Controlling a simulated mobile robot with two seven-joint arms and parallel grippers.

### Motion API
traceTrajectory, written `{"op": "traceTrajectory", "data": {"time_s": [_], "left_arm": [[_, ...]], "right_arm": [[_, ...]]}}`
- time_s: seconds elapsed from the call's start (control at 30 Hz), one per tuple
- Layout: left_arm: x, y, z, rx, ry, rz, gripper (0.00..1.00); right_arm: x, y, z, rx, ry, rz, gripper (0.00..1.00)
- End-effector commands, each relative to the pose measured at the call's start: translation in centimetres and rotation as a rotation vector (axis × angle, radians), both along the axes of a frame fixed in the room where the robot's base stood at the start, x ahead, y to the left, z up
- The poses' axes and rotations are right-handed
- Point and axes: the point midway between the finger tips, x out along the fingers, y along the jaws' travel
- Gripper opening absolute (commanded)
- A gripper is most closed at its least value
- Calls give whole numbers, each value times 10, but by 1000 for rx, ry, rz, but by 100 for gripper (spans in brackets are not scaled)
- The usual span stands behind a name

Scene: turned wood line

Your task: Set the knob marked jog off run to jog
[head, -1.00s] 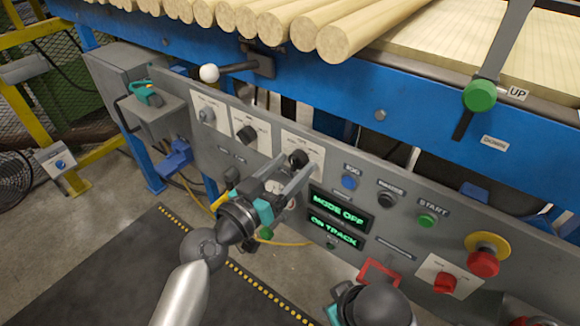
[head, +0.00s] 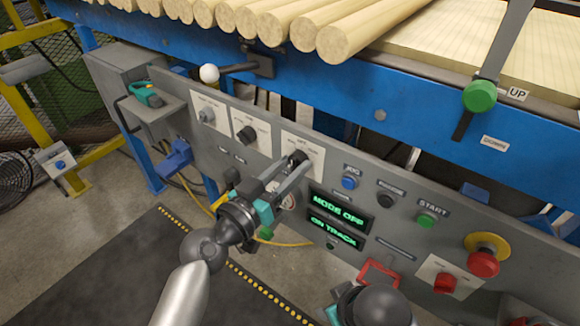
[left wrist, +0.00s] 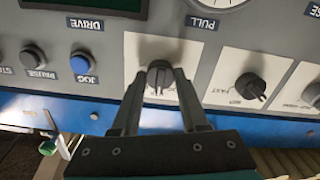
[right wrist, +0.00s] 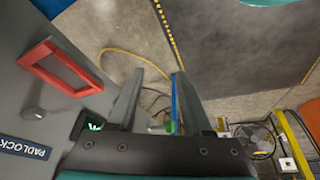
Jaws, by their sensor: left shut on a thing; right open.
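The black knob (head: 297,157) sits on a white plate (head: 314,149) on the grey control panel, left of the blue button. My left gripper (head: 296,168) has its fingers on either side of this knob and is shut on it. In the left wrist view the knob (left wrist: 160,76) shows between the two fingertips, and its plate's lettering is too small or covered to read. The display (head: 337,210) reads "MODE OFF" and "ON TRACK". My right gripper (right wrist: 155,80) is open and empty, low in front of the panel beside a red frame (right wrist: 62,67).
Two more knobs, black (head: 247,134) and grey (head: 206,115), sit to the left. Blue jog (head: 349,183), black pause (head: 387,200) and green start (head: 427,220) buttons and a red emergency stop (head: 484,262) lie right. A white-balled lever (head: 209,73) projects above the panel.

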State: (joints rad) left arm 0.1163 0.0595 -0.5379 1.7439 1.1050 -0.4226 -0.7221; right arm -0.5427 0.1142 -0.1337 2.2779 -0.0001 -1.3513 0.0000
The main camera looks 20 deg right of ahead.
Motion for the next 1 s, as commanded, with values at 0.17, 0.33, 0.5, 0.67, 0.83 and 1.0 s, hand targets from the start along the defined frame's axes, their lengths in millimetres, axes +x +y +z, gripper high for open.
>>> {"op": "traceTrajectory", "data": {"time_s": [0.17, 0.33, 0.5, 0.67, 0.83, 1.0], "left_arm": [[0, 0, 0, -19, 26, 0, 0], [0, 0, 0, -71, 93, -1, 0], [0, 0, 0, -151, 195, 0, 0], [0, 0, 1, -238, 306, -1, 0], [0, 0, 0, -324, 417, 0, 0], [-1, 0, 0, -395, 510, 0, 0]], "right_arm": [[0, 0, 0, 0, -1, 1, 50], [1, 0, -2, -1, 2, 1, 50], [1, 0, -6, -2, 10, 2, 50], [2, 0, -11, -3, 11, 2, 50], [1, 0, -18, -5, 22, 4, 50], [-2, 0, -25, -5, 35, 6, 50]]}}
